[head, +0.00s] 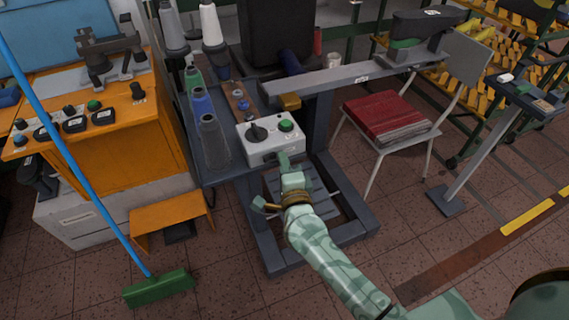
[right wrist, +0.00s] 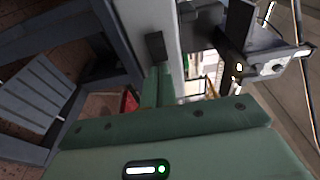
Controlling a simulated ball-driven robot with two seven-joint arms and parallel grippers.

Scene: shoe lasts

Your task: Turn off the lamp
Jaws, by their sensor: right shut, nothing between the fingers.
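A white control box (head: 262,147) with a black rotary knob (head: 257,132) and a green round button (head: 286,125) sits at the front of the machine table. I cannot pick out a lit lamp for certain. My right gripper (head: 285,160) is shut and empty, at the front face of the box, below the green button. I cannot tell whether its tips touch the box. In the right wrist view the closed green fingers (right wrist: 157,88) point toward a pale grey surface (right wrist: 152,14). My left gripper is not in view.
Thread cones (head: 212,142) stand left of the box. A grey machine arm (head: 335,76) extends behind it to the right. A chair with red books (head: 385,115) stands right. An orange machine (head: 110,140) and a green broom (head: 158,287) are on the left.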

